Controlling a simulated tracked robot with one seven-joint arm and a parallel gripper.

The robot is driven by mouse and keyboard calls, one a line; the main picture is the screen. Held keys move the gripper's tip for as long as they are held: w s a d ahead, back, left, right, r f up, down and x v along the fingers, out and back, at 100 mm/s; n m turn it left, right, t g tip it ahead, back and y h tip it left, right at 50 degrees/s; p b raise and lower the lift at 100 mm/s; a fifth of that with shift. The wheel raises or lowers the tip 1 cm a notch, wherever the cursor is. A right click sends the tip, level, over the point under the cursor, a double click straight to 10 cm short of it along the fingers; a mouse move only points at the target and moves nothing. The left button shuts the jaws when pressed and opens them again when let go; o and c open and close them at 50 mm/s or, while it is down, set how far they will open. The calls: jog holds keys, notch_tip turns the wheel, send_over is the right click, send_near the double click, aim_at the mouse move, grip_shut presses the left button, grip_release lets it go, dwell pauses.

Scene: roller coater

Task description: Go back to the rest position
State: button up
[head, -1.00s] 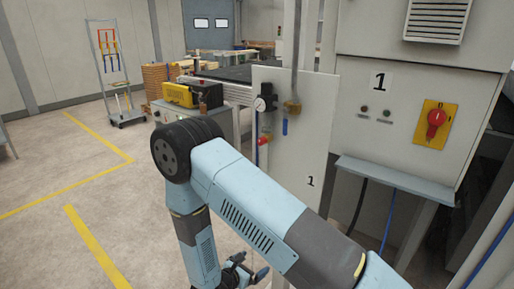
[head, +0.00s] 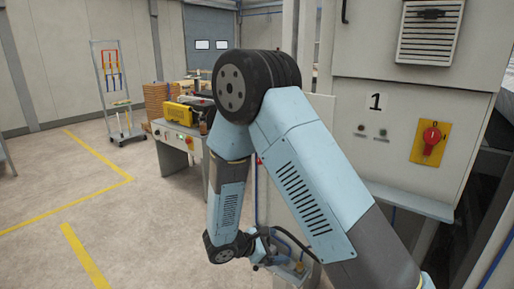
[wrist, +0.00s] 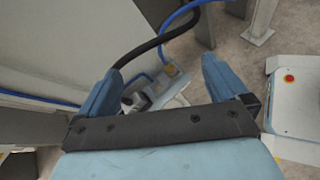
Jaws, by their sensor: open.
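In the wrist view my gripper (wrist: 160,88) is open, its two blue fingers wide apart with nothing held between them. The gripper end shows low in the middle, in front of the machine's lower part, partly hidden by my arm.
The machine cabinet (head: 390,70) with a red rotary switch (head: 431,144) on a yellow plate stands close at right. A control desk with a yellow box (head: 180,112) stands behind my arm. A tool rack (head: 116,90) is at the far left. The left floor is clear.

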jog(key=s+d+r+m+g+y, duration=0.25)
jog(key=d+r+m, duration=0.4)
jog(key=r, duration=0.35)
jog(key=s+d+r+m+g+y, duration=0.25)
jog(key=s+d+r+m, duration=0.2)
jog(key=d+r, duration=0.4)
jog(key=s+d+r+m+t+y, duration=0.2)
jog(key=s+r+m+t+y, duration=0.2)
jog(key=s+r+m, duration=0.5)
jog(key=s+r+y, duration=0.1)
jog(key=s+r, duration=0.3)
jog(key=r, duration=0.3)
jog(key=shift+s+d+y, duration=0.3)
jog(key=shift+d+y, duration=0.05)
jog(key=shift+y, duration=0.05)
